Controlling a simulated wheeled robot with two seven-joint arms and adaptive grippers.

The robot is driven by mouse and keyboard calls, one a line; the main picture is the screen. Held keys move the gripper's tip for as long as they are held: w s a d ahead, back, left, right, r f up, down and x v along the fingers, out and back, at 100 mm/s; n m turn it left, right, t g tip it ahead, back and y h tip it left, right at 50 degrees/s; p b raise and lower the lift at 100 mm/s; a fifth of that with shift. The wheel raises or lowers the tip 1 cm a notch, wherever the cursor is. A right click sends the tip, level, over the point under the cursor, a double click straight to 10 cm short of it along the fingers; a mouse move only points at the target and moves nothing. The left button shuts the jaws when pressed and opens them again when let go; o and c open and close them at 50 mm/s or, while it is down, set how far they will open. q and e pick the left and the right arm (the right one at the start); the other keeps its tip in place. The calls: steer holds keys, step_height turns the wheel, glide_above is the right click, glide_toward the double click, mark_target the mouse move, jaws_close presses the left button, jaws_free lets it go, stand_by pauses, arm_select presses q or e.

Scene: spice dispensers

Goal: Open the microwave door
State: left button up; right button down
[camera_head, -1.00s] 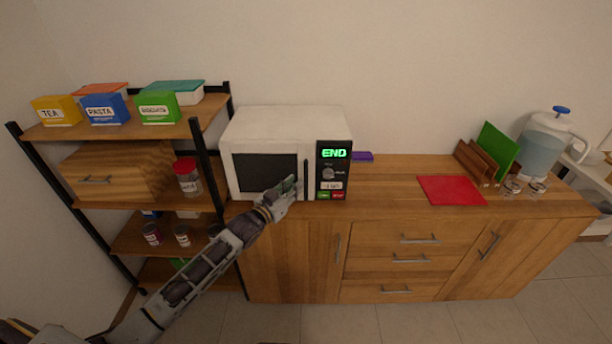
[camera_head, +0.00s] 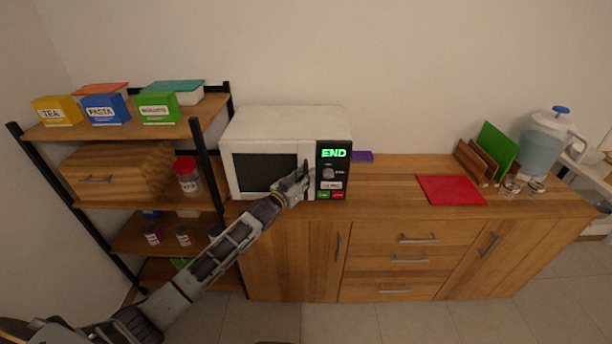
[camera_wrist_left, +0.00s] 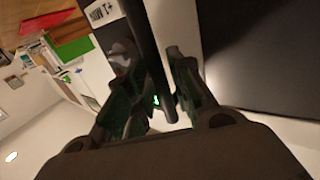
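The white microwave (camera_head: 285,122) stands on the wooden cabinet, its door (camera_head: 240,195) closed, with a dark window and a green END display (camera_head: 333,153). My left gripper (camera_head: 302,178) is at the dark vertical door handle (camera_head: 306,166), in front of the right part of the door. In the left wrist view, the handle (camera_wrist_left: 148,50) runs down between the two open fingers of my left gripper (camera_wrist_left: 160,105). I see a gap beside the handle, so the fingers are around it but not closed on it. My right gripper is not in view.
A shelf rack (camera_head: 75,132) with boxes and jars stands close on the left. A red mat (camera_head: 450,190), a board rack (camera_head: 478,160) and a water dispenser (camera_head: 545,145) are on the right of the cabinet (camera_head: 390,185). The countertop between microwave and mat is mostly clear.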

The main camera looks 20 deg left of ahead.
arm_select(q)
steer(key=shift+w+d, duration=0.1)
steer(key=shift+w, duration=0.15)
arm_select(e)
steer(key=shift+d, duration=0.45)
arm_select(q)
jaws_close()
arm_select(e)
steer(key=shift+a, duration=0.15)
